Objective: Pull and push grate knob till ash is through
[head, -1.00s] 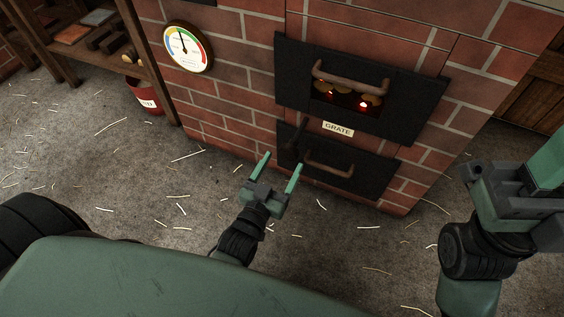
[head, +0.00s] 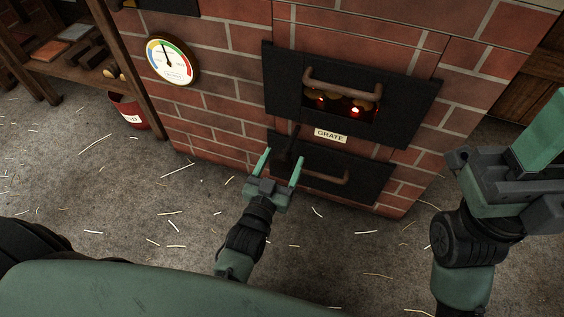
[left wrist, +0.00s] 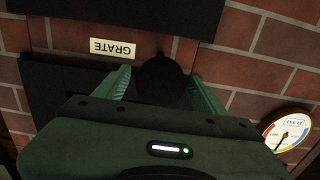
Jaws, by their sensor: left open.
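The grate knob (head: 287,152) is a dark round knob on a short rod. It sticks out of the brick furnace beside the GRATE label (head: 331,136). My left gripper (head: 281,161) is open, its green fingers pointing at the furnace with the knob at their tips. In the left wrist view the knob (left wrist: 162,79) shows between the two spread fingers (left wrist: 160,85); I cannot tell whether they touch it. My right gripper (head: 535,150) is at the right edge, partly cut off, away from the knob. Ash is not clearly visible.
The upper black door (head: 410,117) has a handle and an opening with glowing coals. The lower black door (head: 370,185) has a handle (head: 325,175) close to my left gripper. Straw litters the open floor.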

